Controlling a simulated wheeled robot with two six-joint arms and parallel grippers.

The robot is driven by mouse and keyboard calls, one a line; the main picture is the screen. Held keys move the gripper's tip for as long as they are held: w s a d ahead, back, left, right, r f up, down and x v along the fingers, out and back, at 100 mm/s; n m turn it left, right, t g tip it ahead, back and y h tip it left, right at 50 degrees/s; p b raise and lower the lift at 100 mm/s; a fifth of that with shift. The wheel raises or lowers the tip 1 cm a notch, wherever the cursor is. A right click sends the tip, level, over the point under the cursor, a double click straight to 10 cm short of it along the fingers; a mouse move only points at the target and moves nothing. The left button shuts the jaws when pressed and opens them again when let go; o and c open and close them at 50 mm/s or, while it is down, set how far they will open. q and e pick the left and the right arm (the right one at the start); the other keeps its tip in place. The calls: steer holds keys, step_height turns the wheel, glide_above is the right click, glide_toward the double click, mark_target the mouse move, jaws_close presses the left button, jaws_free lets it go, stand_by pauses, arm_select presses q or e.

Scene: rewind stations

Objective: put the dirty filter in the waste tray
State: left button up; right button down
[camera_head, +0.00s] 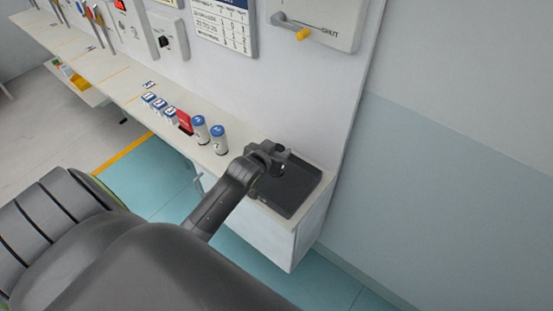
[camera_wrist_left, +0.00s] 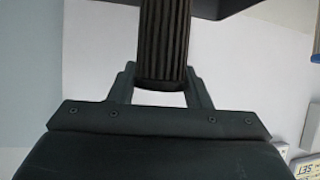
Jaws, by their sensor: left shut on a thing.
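My left gripper (camera_head: 277,160) is over the dark waste tray (camera_head: 311,176) at the right end of the white counter. In the left wrist view its fingers are shut on the dirty filter (camera_wrist_left: 164,45), a dark ribbed cylinder. The filter's far end reaches toward a dark edge at the top of that view, which looks like the tray. I cannot tell whether the filter touches the tray. In the head view the filter is mostly hidden by the gripper. My right gripper is not in view.
Several white cylinders with blue tops (camera_head: 219,139) stand left of the tray on the counter (camera_head: 133,89), beside a red item (camera_head: 184,121). A wall panel with a grey and yellow handle (camera_head: 290,27) is above. The counter ends just right of the tray.

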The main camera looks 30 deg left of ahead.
arm_select(q)
step_height(320, 180, down, 4)
steer(key=shift+r, duration=0.1)
steer(key=shift+f, duration=0.2)
steer(key=shift+f, duration=0.15)
steer(key=o, duration=1.3)
